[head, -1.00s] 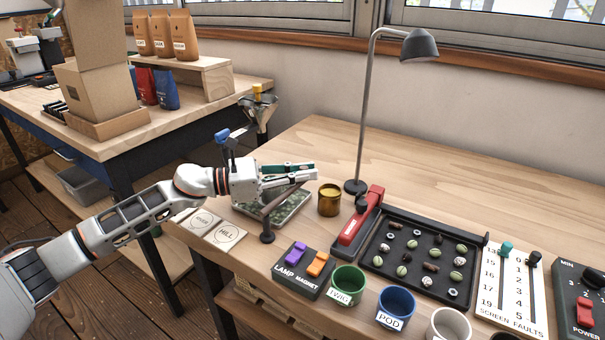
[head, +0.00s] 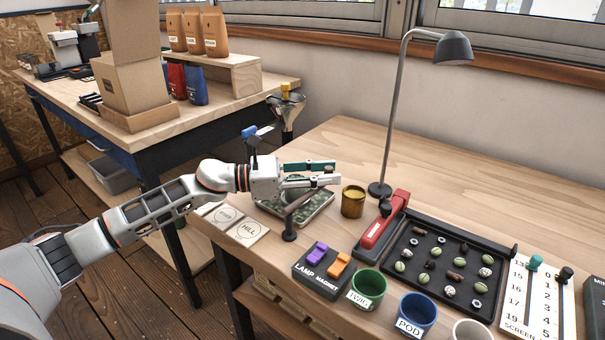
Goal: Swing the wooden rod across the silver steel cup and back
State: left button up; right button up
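My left gripper (head: 322,175) reaches in from the left over the near left part of the bench. Its two fingers are apart, one above the other. A dark brown wooden rod (head: 299,204) leans up from the top of a short black post (head: 289,234) and passes beneath the fingers. A small brown knob shows at the fingertips; I cannot tell whether it is the rod's end or whether the fingers touch it. I cannot make out a silver steel cup. A brass-coloured cup (head: 353,202) stands just right of the gripper. My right gripper is out of view.
A shallow tray of green beans (head: 325,213) lies under the gripper. Label cards (head: 247,232), a lamp and magnet switch box (head: 322,272), a red-handled device (head: 385,219), a bean grid (head: 400,279) and a tall lamp (head: 381,188) stand around. The back of the bench is clear.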

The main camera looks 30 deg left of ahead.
pick_arm(q)
jog(key=v, duration=0.9)
jog(key=shift+s+a, duration=0.2)
jog(key=shift+a, duration=0.05)
jog(key=shift+s+a, duration=0.4)
jog(key=shift+a, duration=0.05)
